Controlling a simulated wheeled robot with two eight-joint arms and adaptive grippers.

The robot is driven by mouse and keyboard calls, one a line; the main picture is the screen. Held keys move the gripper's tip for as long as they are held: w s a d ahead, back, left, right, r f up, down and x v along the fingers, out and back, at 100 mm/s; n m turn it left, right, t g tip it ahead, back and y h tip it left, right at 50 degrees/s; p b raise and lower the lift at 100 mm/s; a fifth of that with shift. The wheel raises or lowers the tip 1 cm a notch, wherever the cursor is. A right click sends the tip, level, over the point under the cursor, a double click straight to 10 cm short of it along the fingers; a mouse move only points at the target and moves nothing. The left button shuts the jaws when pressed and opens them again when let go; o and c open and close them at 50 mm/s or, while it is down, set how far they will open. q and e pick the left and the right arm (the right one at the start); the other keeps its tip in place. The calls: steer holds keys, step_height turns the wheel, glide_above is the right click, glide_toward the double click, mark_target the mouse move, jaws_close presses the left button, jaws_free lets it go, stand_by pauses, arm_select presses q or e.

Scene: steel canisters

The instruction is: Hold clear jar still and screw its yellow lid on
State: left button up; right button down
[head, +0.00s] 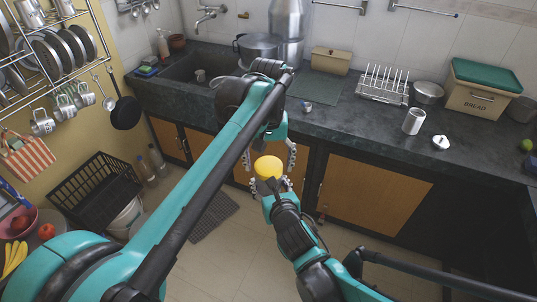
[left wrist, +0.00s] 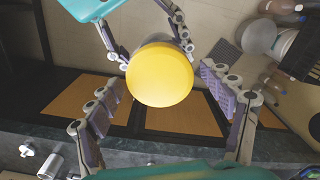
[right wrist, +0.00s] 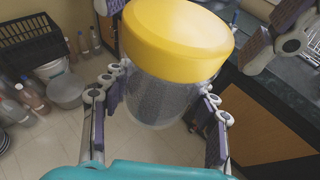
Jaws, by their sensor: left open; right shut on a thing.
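The clear jar (right wrist: 165,98) is held in my right gripper (right wrist: 158,110), in front of the counter. Its yellow lid (right wrist: 178,38) sits on the jar's top, slightly tilted in the right wrist view; I cannot tell how tightly it is seated. In the head view the lid (head: 268,167) shows between both grippers, while the jar is mostly hidden. My left gripper (left wrist: 165,110) is open, with its fingers spread on either side of the lid. The lid (left wrist: 160,74) fills the middle of the left wrist view, and the fingers look apart from it.
The dark counter (head: 330,117) runs behind the grippers.

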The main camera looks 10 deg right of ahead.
arm_select(q)
steer(key=shift+f, duration=0.1)
steer(key=c, duration=1.2)
steer(key=o, duration=1.4)
steer(key=shift+c, duration=0.2)
step_height(320, 180, up, 12)
